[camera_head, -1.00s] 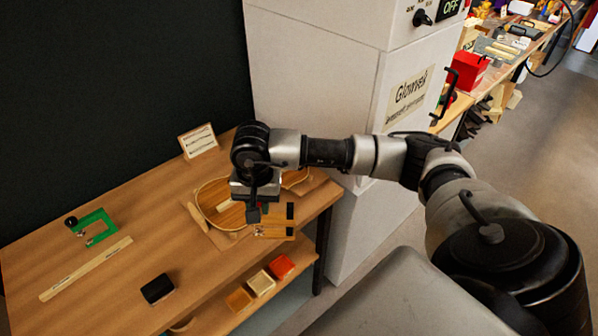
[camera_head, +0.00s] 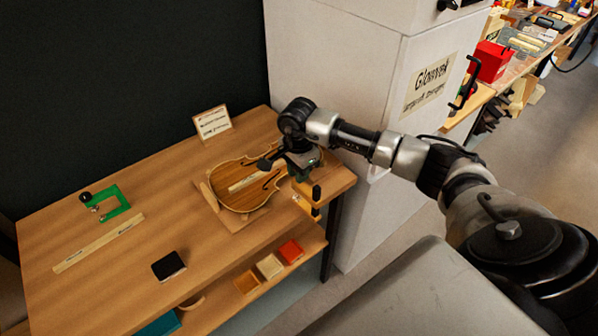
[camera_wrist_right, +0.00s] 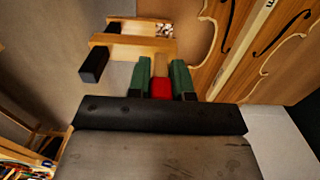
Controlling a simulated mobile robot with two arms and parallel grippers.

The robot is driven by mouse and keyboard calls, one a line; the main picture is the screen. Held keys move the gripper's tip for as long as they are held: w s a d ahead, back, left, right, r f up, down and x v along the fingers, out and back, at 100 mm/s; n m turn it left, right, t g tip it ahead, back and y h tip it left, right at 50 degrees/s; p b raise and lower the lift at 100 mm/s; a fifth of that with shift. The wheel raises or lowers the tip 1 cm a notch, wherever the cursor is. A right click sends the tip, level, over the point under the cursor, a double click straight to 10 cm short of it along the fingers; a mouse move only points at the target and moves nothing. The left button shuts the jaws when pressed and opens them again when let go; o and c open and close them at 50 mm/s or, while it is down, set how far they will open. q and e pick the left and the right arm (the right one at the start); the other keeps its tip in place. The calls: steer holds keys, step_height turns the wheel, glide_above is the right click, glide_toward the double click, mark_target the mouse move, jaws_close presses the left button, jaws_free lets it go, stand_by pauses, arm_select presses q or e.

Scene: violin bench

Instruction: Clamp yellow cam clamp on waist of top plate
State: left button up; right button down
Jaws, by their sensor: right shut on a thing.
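The violin top plate (camera_head: 232,199) lies on a board on the bench, with a pale wooden bar (camera_head: 245,182) along its middle. My right gripper (camera_head: 301,170) is over the plate's right side. It is shut on the yellow cam clamp (camera_head: 306,205), a wooden clamp with black parts. In the right wrist view, the green fingers (camera_wrist_right: 160,80) close around a red part of the clamp. The clamp's wooden jaws (camera_wrist_right: 130,42) and black end (camera_wrist_right: 94,66) reach beside the plate's curved waist edge (camera_wrist_right: 205,40). I cannot tell whether the jaws touch the plate. My left gripper is out of view.
A green C-shaped clamp (camera_head: 113,205), a long wooden strip (camera_head: 98,243) and a black block (camera_head: 168,266) lie on the left of the bench. A small sign (camera_head: 213,122) stands behind. Coloured boxes (camera_head: 270,266) sit on the lower shelf. A white cabinet (camera_head: 350,80) stands right.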

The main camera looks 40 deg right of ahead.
steer(key=shift+w+a+b, duration=0.2)
steer(key=shift+w+b, duration=1.75)
steer(key=shift+w, duration=0.9)
steer(key=shift+b, duration=0.35)
steer(key=shift+w, duration=0.15)
steer(key=shift+w, duration=0.1)
steer(key=shift+w+b, duration=0.35)
steer(key=shift+b, duration=0.1)
steer(key=shift+w+a+b, duration=0.2)
steer(key=shift+w+b, duration=1.5)
steer(key=shift+w, duration=0.55)
